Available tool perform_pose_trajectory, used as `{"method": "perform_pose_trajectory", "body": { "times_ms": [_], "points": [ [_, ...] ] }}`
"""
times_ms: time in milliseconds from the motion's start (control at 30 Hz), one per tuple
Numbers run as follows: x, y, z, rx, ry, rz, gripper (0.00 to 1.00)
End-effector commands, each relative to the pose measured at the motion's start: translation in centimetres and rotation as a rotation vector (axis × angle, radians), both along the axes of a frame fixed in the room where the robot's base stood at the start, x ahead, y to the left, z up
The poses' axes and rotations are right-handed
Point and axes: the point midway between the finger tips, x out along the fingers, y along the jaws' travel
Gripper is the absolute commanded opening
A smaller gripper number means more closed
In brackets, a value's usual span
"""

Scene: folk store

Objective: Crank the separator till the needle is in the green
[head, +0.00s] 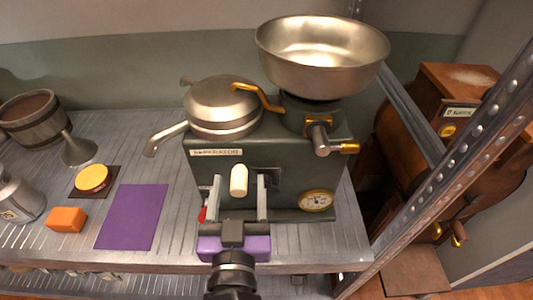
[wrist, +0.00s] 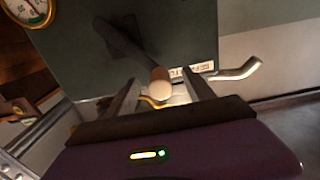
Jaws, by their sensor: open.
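The separator (head: 290,190) is a dark green box on the metal shelf, with a steel bowl (head: 322,60) and a domed, spouted part (head: 222,105) on top. Its crank has a cream knob (head: 239,180) on the front; the wrist view shows the knob (wrist: 160,82) on a dark crank arm (wrist: 127,45). My gripper (head: 240,185) is open, its two fingers on either side of the knob. I cannot tell whether they touch it. The round gauge (head: 316,201) is at the lower right of the front; it also shows in the wrist view (wrist: 28,10). Its needle reading is too small to tell.
A purple mat (head: 132,217), an orange block (head: 66,219), a yellow disc (head: 92,178), a metal can (head: 18,195) and a wooden bucket (head: 36,117) stand left on the shelf. A metal rack post (head: 455,150) rises close at right, before a wooden machine (head: 450,120).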

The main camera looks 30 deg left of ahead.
Motion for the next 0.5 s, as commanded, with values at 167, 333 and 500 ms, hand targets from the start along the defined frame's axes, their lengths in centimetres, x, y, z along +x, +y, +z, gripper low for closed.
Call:
{"method": "perform_pose_trajectory", "body": {
  "times_ms": [167, 333, 500],
  "points": [
    [-1.2, -0.7, -0.1, 0.0, 0.001, 0.001, 0.62],
    [-2.2, -1.3, -0.1, 0.0, 0.001, 0.001, 0.62],
    [-3.3, -2.0, -0.1, -0.001, 0.001, 0.0, 0.62]
  ]
}}
